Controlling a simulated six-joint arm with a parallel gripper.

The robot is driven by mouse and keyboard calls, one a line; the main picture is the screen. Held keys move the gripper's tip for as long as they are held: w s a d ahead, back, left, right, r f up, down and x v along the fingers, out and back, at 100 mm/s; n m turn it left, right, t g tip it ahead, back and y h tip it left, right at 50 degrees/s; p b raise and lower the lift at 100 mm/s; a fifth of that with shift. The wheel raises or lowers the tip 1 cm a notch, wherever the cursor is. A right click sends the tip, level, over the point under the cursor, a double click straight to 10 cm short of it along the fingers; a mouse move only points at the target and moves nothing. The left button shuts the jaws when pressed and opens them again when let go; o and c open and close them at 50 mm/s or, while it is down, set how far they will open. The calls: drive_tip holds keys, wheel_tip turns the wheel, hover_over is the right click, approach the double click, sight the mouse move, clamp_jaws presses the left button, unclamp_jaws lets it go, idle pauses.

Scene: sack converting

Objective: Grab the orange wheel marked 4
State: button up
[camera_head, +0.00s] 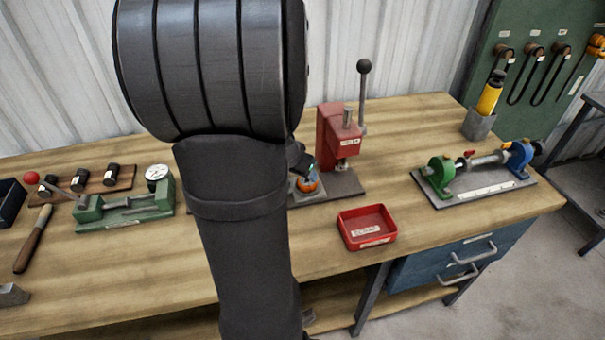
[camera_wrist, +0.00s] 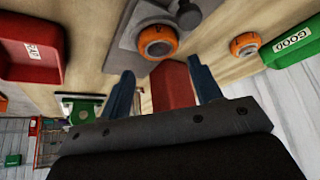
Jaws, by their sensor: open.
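An orange wheel (camera_wrist: 157,41) with a dark centre lies on a grey metal plate (camera_wrist: 128,38) in the wrist view. A second orange wheel (camera_wrist: 246,44) lies on the wood to its right. No number can be read on either. In the head view, one orange wheel (camera_head: 307,184) shows at the foot of the red press (camera_head: 330,133), partly hidden by my arm. My gripper (camera_wrist: 162,80) is open and empty, its two blue fingers apart. In the wrist view, the first wheel appears just beyond the gap between the fingertips; the second is outside it, to the right.
A red tray (camera_head: 367,227) stands at the front of the bench. A green bin marked GOOD (camera_wrist: 291,42) is beside the second wheel. A green gauge fixture (camera_head: 122,206) is on the left and a green-and-blue fixture (camera_head: 474,172) on the right. Bare wood surrounds the red tray.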

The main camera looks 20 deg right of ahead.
sight(306, 182)
drive_tip(key=shift+x, duration=3.15)
drive_tip(key=shift+s, duration=0.1)
drive_tip(key=shift+c, duration=0.5)
drive_tip(key=c, duration=0.7)
drive_tip(key=shift+r, duration=0.1)
drive_tip(key=shift+c, duration=0.2)
